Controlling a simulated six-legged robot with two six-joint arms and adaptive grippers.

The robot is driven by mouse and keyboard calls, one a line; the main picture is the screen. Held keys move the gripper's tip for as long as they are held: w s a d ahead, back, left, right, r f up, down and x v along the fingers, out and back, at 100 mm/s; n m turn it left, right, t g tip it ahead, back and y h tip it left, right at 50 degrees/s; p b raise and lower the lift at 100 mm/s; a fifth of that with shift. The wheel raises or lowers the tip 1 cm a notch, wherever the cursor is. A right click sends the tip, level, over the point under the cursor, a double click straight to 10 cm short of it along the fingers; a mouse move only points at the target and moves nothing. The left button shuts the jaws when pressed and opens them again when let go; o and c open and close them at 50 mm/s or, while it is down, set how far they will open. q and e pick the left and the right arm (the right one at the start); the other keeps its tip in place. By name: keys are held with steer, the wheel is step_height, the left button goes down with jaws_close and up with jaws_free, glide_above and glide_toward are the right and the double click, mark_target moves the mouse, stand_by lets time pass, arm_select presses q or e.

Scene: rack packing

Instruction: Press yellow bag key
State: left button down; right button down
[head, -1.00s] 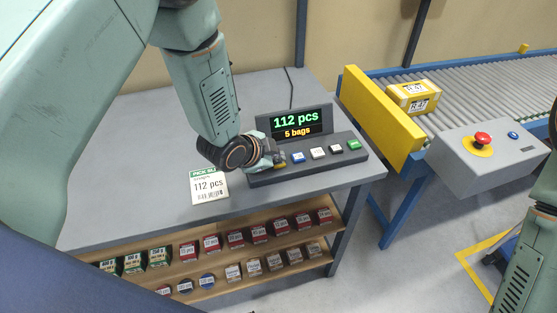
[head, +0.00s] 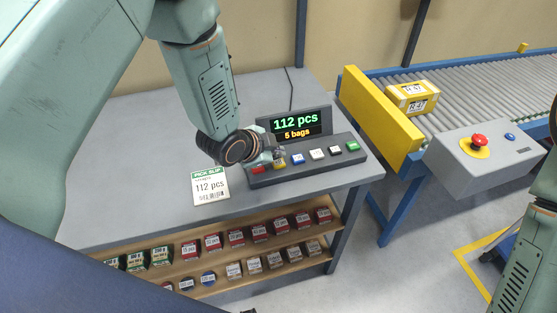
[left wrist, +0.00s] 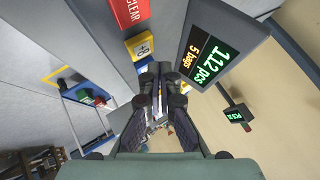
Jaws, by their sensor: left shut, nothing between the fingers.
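The yellow key (head: 280,164) sits on the dark keypad console (head: 310,168) between the red key (head: 256,169) and the blue key (head: 298,158). In the left wrist view the yellow key (left wrist: 140,46) lies up and left of my fingertips, beside the red CLEAR key (left wrist: 130,12). My left gripper (head: 277,155) is shut and empty at the yellow key, partly covering it; I cannot tell whether it touches. The display (head: 296,123) reads 112 pcs and 5 bags. My right gripper is outside the picture.
A pick slip (head: 209,186) reading 112 pcs lies on the grey table (head: 130,160) left of the console. Shelves below hold small boxes. A roller conveyor (head: 470,88) and a grey box with a red button (head: 480,140) stand right.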

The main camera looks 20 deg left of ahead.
mark_target(276, 165)
arm_select(q)
steer(key=shift+r+p, duration=1.7)
steer(key=shift+r, duration=0.6)
steer(key=shift+f, duration=0.1)
